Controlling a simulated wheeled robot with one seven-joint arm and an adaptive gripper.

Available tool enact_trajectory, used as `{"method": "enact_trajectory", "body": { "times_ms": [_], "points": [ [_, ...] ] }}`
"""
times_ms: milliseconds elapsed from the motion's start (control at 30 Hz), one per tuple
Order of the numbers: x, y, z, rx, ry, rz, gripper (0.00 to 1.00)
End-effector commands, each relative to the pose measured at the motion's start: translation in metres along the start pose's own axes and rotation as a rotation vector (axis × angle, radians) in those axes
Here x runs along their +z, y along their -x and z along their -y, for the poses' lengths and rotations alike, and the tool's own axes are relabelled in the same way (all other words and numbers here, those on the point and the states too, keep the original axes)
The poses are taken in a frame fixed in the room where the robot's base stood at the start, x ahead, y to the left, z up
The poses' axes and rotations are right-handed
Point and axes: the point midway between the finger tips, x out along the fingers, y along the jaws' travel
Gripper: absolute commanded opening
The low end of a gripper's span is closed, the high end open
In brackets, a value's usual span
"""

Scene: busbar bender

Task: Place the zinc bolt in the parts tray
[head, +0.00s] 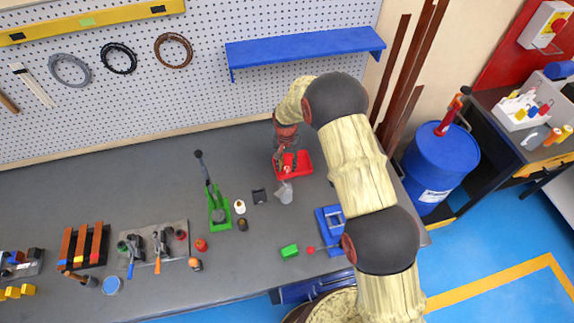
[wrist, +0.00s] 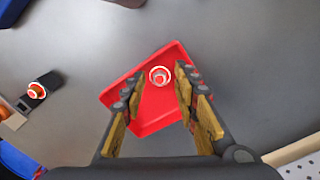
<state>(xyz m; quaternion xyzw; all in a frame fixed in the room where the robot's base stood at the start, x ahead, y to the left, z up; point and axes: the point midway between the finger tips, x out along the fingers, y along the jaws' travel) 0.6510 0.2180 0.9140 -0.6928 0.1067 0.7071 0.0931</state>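The red parts tray (head: 306,168) stands on the grey bench under my gripper (head: 287,152). It also shows in the wrist view (wrist: 150,122). A small round piece with a pale rim and reddish centre (wrist: 160,77), perhaps the zinc bolt, shows inside the tray's outline, between and beyond the fingertips. My gripper is open in the wrist view (wrist: 157,84), its two fingers apart with gaps beside the piece. I see no contact between them. In the head view my gripper partly covers the tray, and the bolt cannot be made out clearly.
A grey cup (head: 285,193) stands just in front of the tray. A blue fixture (head: 329,219) lies nearer, beside my arm. A green-based lever tool (head: 218,212) stands left. A blue shelf (head: 305,46) hangs behind.

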Motion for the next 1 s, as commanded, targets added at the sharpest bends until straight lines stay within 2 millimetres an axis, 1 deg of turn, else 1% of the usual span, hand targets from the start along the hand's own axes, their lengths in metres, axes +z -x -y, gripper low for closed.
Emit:
{"method": "enact_trajectory", "body": {
  "times_ms": [133,233,367,600,700,833,1000],
  "points": [
    [0.000,0.003,0.000,0.000,0.000,0.000,0.30],
    [-0.001,0.013,0.001,-0.002,0.000,-0.003,0.30],
    [-0.001,0.036,0.001,-0.003,0.000,-0.004,0.30],
    [0.000,0.085,0.000,-0.001,0.000,-0.002,0.30],
    [0.000,0.101,0.000,-0.001,0.000,-0.001,0.30],
    [0.000,0.115,0.000,-0.001,0.000,-0.001,0.30],
    [0.000,0.122,0.000,0.000,0.000,0.000,0.30]
  ]
}}
